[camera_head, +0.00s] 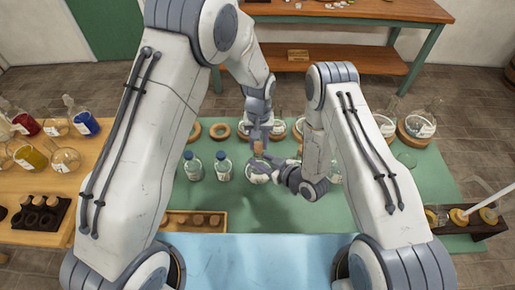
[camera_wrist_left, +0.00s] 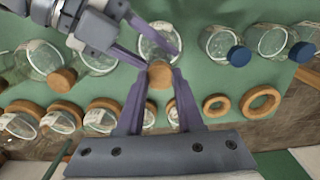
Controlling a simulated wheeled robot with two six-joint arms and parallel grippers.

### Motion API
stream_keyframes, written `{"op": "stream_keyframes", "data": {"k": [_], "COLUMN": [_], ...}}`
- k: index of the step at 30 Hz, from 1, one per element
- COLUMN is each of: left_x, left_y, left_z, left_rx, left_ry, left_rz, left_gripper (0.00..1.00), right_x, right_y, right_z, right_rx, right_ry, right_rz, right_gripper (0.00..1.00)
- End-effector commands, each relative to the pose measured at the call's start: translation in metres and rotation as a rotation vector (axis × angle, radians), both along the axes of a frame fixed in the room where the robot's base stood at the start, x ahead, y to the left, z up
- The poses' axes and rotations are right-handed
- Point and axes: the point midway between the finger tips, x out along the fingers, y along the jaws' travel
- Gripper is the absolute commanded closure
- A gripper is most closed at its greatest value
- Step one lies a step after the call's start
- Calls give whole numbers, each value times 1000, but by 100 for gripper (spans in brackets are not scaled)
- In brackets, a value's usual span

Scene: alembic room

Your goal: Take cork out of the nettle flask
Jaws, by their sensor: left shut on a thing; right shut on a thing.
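The nettle flask (camera_head: 257,178) is a clear round flask with a white label, on the green mat (camera_head: 330,217) near its middle. It also shows in the left wrist view (camera_wrist_left: 154,46). The tan cork (camera_head: 258,147) is at the flask's mouth; I cannot tell whether it is still seated in the neck. My left gripper (camera_head: 257,142) is above the flask, shut on the cork, which shows between its fingers in the left wrist view (camera_wrist_left: 160,75). My right gripper (camera_head: 274,170) reaches in from the right and is shut on the flask, with its fingers around the neck.
Two blue-capped bottles (camera_head: 194,166) stand just left of the flask. Empty cork rings (camera_head: 220,131) lie behind them. A wooden tray of corks (camera_head: 192,222) is at the front left. Coloured flasks (camera_head: 85,123) stand on the left table. More flasks (camera_head: 419,123) stand at the right.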

Motion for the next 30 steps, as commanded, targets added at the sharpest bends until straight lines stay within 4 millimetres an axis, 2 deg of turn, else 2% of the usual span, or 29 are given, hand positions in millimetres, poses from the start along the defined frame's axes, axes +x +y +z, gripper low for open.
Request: {"op": "stream_keyframes", "data": {"k": [30], "left_x": [0], "left_y": [0], "left_z": [31], "left_rx": [0], "left_ry": [0], "left_rz": [0], "left_gripper": [100], "right_x": [0], "right_y": [0], "right_z": [0], "right_rx": [1], "right_ry": [-1], "right_rz": [0], "right_gripper": [100]}}
